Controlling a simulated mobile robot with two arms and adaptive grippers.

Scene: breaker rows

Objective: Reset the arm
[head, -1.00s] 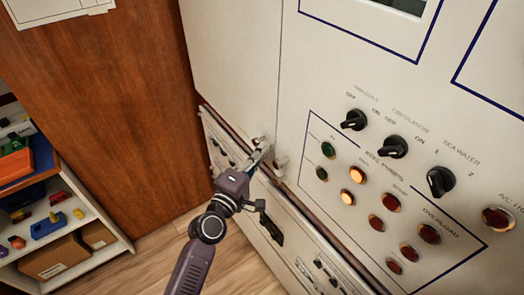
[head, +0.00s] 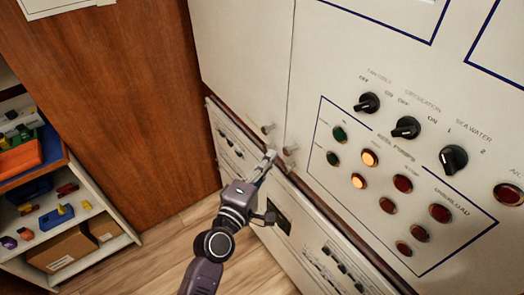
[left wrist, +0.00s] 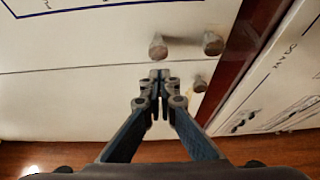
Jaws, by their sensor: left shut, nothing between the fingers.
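My left gripper (head: 268,157) is shut and empty in front of the white cabinet (head: 240,60). It is just below two small round knobs, the left knob (head: 267,128) and the right knob (head: 290,150), by the seam between the cabinet doors. In the left wrist view its closed fingertips (left wrist: 160,76) point at the cabinet, below one knob (left wrist: 158,47) and left of another (left wrist: 200,85); no knob is between them. I cannot tell whether they touch the surface. My left arm comes up from the bottom of the head view. My right gripper is not in view.
The control panel at right has black rotary switches (head: 406,128) and lit orange lamps (head: 369,158). Lower breaker panels (head: 325,265) run along the cabinet's bottom. A shelf (head: 105,215) with boxes and coloured items stands at left by a brown wooden panel (head: 110,90). Wood floor (head: 165,245) between is clear.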

